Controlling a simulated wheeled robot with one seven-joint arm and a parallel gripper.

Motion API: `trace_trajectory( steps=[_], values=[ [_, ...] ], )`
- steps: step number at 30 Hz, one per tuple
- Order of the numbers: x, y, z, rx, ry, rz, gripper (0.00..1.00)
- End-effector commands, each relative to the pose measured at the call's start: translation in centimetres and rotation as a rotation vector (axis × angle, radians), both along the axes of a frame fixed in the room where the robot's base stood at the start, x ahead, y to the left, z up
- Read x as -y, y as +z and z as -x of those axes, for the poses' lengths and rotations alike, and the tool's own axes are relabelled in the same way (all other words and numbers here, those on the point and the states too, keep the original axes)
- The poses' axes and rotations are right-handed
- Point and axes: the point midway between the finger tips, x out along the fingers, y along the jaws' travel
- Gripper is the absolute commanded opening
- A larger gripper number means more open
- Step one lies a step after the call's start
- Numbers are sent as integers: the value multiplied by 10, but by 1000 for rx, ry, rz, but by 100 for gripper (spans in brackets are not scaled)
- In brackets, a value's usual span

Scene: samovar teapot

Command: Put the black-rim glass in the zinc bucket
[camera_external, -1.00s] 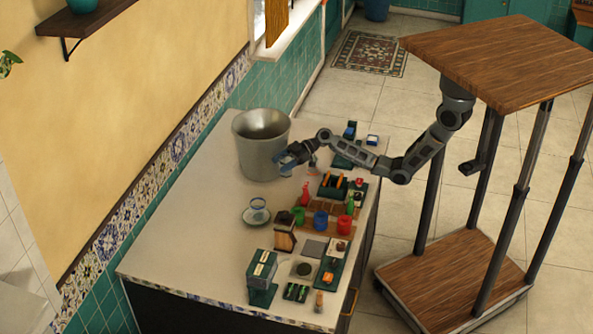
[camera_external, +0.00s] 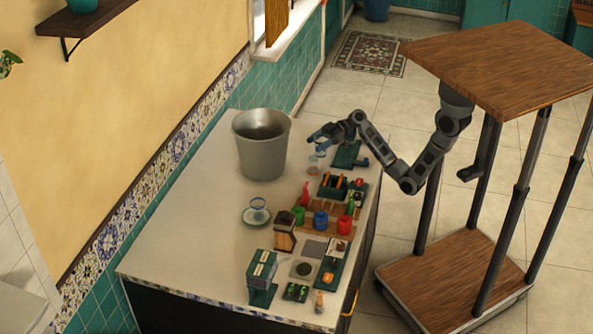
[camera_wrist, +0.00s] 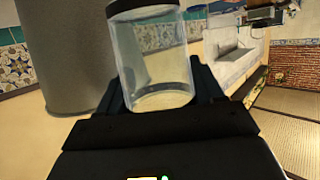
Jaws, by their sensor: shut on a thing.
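The black-rim glass (camera_wrist: 155,65) is clear, with a dark band round its top, and stands upright between my fingers in the wrist view. My gripper (camera_wrist: 160,95) is shut on it. In the external view my gripper (camera_external: 318,139) is above the counter, right of the zinc bucket and apart from it; the held glass is hard to make out there. The zinc bucket (camera_external: 262,155) is a tall grey metal pail, upright and open at the top. Its grey wall (camera_wrist: 68,60) also shows at the left of the wrist view.
A small clear glass (camera_external: 314,164) shows below my gripper; I cannot tell its rim colour. A cup on a saucer (camera_external: 248,220), coloured cups, bottles and boxes crowd the counter's right and front. The counter (camera_external: 195,215) is clear left of the bucket.

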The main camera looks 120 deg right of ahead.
Motion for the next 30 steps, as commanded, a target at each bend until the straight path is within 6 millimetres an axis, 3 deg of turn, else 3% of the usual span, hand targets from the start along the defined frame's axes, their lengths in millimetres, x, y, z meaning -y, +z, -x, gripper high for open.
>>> trace_trajectory(
  steps=[6,14,24,30],
  values=[
    [0,0,13,1,0,0,29],
    [8,-2,14,0,-50,0,29],
    [86,-12,33,1,-519,3,29],
    [110,-10,46,1,-672,2,29]
  ],
)
